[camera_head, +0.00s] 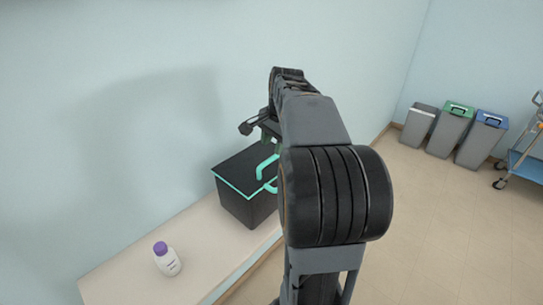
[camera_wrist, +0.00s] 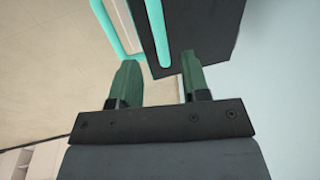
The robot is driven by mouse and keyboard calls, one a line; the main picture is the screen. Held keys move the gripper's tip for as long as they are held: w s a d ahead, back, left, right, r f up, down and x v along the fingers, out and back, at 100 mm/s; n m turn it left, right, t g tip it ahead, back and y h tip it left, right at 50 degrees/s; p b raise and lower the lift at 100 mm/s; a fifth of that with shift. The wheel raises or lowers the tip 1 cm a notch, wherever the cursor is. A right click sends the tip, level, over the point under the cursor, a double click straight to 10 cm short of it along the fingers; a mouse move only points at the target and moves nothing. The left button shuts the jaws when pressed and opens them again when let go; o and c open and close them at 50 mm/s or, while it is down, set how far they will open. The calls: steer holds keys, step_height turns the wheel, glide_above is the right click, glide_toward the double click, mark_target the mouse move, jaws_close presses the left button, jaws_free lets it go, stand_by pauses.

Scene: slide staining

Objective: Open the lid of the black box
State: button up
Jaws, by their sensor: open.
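The black box (camera_head: 240,202) stands on the pale counter against the wall in the head view. A teal line runs along its upper edge, and its lid (camera_head: 240,170) looks closed. A teal handle (camera_head: 266,169) shows at its right side, partly hidden by my arm. My gripper (camera_head: 272,143) is above the far right part of the box, mostly hidden behind my arm. In the wrist view, my gripper (camera_wrist: 158,64) has its two green fingers apart with nothing between them. The dark box (camera_wrist: 205,25) and a teal bar (camera_wrist: 158,35) lie just beyond the fingertips; contact cannot be told.
The floor between is clear.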

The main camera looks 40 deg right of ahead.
mark_target(271, 159)
steer(key=shift+w+a+f, duration=0.1)
steer(key=shift+w+f, duration=0.05)
steer(key=shift+f, duration=0.75)
steer(key=shift+w+d+f, duration=0.1)
steer(key=shift+w+f, duration=0.1)
steer(key=shift+f, duration=0.75)
steer(key=shift+w+a+f, duration=0.1)
steer(key=shift+w+f, duration=0.05)
steer(key=shift+f, duration=0.75)
jaws_close()
